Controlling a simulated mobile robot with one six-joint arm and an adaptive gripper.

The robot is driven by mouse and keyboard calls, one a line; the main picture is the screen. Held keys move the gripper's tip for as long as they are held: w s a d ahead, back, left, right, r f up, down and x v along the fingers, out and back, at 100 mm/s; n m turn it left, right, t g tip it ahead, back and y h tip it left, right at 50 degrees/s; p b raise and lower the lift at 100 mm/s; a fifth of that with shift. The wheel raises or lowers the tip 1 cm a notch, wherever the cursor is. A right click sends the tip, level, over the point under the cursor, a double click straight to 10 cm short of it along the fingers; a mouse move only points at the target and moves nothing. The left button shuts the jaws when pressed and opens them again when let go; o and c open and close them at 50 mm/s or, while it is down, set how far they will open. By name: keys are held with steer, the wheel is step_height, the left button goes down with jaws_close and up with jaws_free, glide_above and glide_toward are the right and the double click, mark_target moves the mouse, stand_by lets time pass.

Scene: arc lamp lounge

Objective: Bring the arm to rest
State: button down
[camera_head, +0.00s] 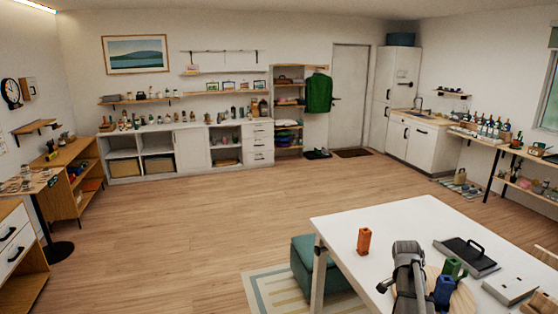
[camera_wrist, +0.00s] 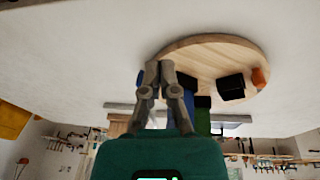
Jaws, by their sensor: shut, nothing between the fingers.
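My gripper (camera_wrist: 161,68) is shut and empty in the wrist view, its two grey fingers close together in front of the round wooden board (camera_wrist: 187,50). That view looks upside down. A grey part of my arm (camera_head: 408,272) stands over the white table (camera_head: 385,222) in the head view and partly hides the board. Whether the fingers touch anything cannot be told.
The wooden floor is open.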

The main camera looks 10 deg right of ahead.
steer(key=s+a+f+n, duration=0.1)
steer(key=a+n, duration=0.4)
steer(key=a, duration=0.5)
steer(key=s+a+f+n+y+b, duration=0.1)
steer(key=s+a+n, duration=0.3)
steer(key=a, duration=0.6)
steer(key=s+a+f+n+y+b, duration=0.1)
steer(key=s+a+n, duration=0.1)
steer(key=a+n, duration=0.5)
steer(key=a, duration=0.3)
steer(key=shift+s+a+t, duration=0.35)
steer(key=shift+a+t, duration=0.05)
